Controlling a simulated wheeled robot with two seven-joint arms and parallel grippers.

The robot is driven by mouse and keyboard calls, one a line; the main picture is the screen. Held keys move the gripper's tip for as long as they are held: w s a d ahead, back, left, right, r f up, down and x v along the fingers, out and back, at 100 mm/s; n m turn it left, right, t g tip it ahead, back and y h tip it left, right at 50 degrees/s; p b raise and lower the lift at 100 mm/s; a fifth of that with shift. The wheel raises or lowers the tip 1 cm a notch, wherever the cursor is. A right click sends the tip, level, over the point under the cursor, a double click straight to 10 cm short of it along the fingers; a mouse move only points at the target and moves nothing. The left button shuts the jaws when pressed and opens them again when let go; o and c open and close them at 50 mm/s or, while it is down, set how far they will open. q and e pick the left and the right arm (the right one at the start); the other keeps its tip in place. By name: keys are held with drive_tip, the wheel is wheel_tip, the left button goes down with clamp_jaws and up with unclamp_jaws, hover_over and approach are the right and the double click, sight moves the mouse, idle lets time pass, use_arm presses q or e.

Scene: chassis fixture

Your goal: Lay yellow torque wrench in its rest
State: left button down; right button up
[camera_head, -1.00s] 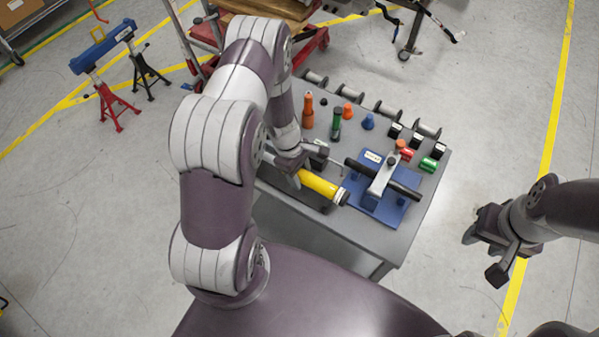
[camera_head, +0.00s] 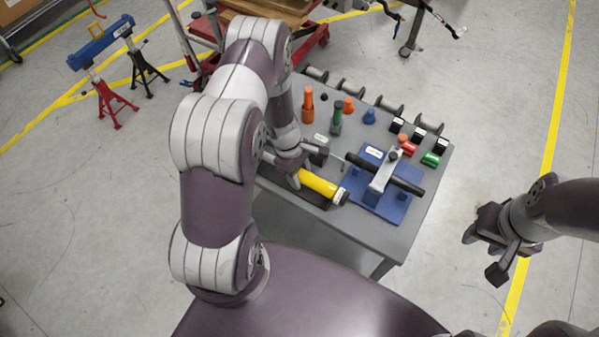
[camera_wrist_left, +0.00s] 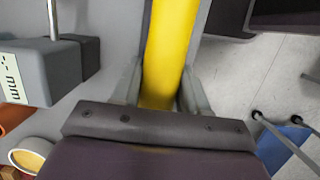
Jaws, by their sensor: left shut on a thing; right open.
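The yellow torque wrench (camera_head: 320,184) is at the front left of the grey table, its dark end pointing right. My left gripper (camera_head: 297,178) is shut around its yellow handle. In the left wrist view the yellow handle (camera_wrist_left: 170,45) runs up between the two fingers (camera_wrist_left: 160,98). A dark, long rest (camera_head: 316,201) lies directly under the wrench, mostly hidden by it and my arm. I cannot tell whether the wrench touches it. My right gripper (camera_head: 493,246) is open and empty, off the table's right side.
A blue fixture (camera_head: 380,203) with a black bar across it stands right of the wrench. Orange (camera_head: 308,105) and green (camera_head: 337,118) upright tools stand behind. A grey block (camera_wrist_left: 40,72) with a label is beside the wrench. The table's front edge is close.

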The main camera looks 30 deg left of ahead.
use_arm(q)
drive_tip(key=shift+f, duration=0.1)
drive_tip(key=shift+f+b, duration=0.35)
drive_tip(key=shift+b, duration=0.1)
drive_tip(key=shift+c, duration=2.4)
unclamp_jaws()
drive_tip(key=shift+r, duration=0.1)
drive_tip(key=p+v, duration=0.2)
drive_tip(key=v, duration=0.1)
drive_tip(key=d+p+v, duration=0.1)
drive_tip(key=p+v, duration=0.2)
drive_tip(key=d+p+v, duration=0.1)
drive_tip(key=p+v, duration=0.1)
drive_tip(key=p, duration=0.1)
drive_tip(key=shift+s+r, duration=0.1)
drive_tip(key=shift+r, duration=0.55)
drive_tip(key=shift+f, duration=0.15)
